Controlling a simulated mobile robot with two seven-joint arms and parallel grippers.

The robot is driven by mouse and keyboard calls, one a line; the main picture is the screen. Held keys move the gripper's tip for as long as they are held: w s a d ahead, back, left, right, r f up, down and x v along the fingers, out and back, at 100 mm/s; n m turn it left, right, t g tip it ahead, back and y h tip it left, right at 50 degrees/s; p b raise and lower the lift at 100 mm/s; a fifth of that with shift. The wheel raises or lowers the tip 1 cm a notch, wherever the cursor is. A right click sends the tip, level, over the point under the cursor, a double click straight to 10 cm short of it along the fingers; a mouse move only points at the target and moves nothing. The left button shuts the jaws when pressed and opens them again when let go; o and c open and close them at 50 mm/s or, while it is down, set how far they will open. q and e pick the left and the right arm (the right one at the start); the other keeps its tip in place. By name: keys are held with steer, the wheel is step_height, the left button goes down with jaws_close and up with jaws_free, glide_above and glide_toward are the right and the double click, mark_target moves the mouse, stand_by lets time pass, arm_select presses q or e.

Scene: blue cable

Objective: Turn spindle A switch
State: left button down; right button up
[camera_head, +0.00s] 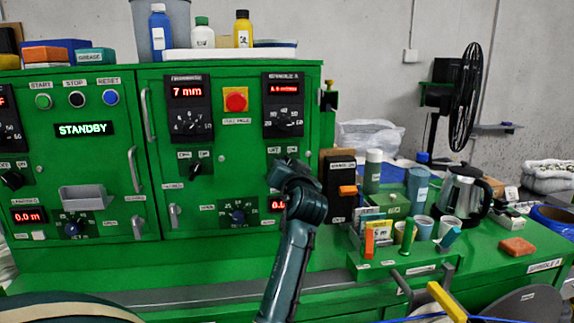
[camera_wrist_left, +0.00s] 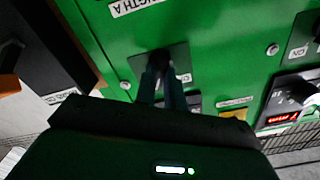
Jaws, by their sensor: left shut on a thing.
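The spindle A panel (camera_head: 283,104) is on the green cabinet, with a red display above a black dial. Below it, OFF and ON labels show just above my left gripper (camera_head: 287,164), which covers the switch in the head view. In the left wrist view the panel appears turned over. There the fingers of my left gripper (camera_wrist_left: 163,75) are close together and shut on the knob of the spindle A switch, on a dark plate (camera_wrist_left: 178,55). The knob is mostly hidden by the fingers, so its angle cannot be told. My right gripper is not in view.
A red emergency button (camera_head: 236,99) on a yellow plate sits left of the spindle A panel. Another switch (camera_head: 195,169) is further left. A black box with an orange part (camera_head: 348,190), cups and a kettle (camera_head: 462,195) stand on the bench at right.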

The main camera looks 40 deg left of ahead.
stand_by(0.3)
arm_select(q)
steer(key=c, duration=1.5)
jaws_free()
steer(key=b+v, duration=0.3)
steer(key=v, duration=1)
steer(key=shift+d, duration=0.1)
